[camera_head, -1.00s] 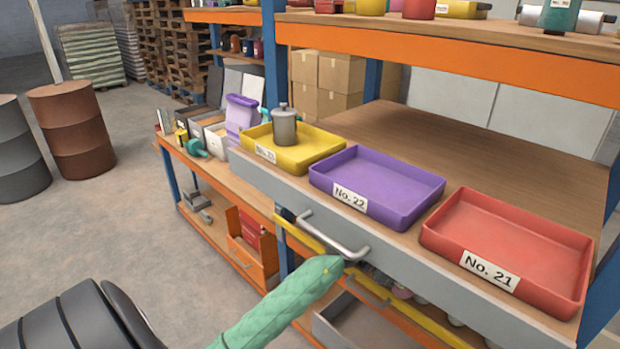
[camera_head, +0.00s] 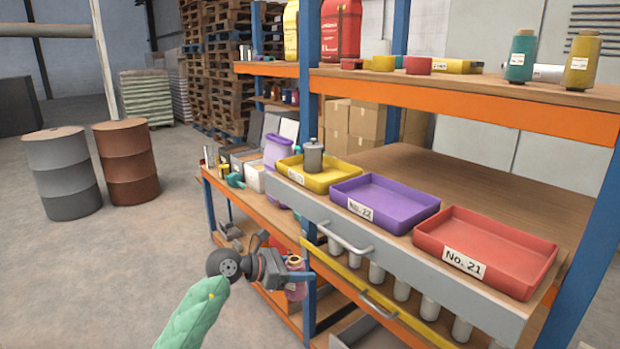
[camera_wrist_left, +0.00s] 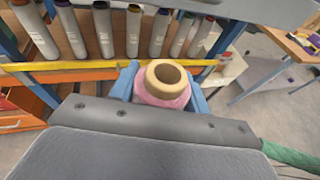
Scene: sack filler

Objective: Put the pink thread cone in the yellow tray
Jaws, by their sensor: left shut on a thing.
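The pink thread cone (camera_head: 296,291) is held in my left gripper (camera_head: 300,275), in front of the shelf and below the trays. In the left wrist view, the pink cone (camera_wrist_left: 162,92) stands between the two blue fingers of my left gripper (camera_wrist_left: 162,88), its tan core end toward the camera. The yellow tray (camera_head: 325,183) sits on the shelf board, at the left end of the tray row. A grey canister (camera_head: 313,157) stands in it. My right gripper is in neither view.
The purple tray (camera_head: 405,220) and red tray (camera_head: 520,285) stand right of the yellow one. A drawer handle (camera_head: 345,238) and yellow rail (camera_head: 375,292) jut out near my left gripper. The floor at left is clear up to two drums.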

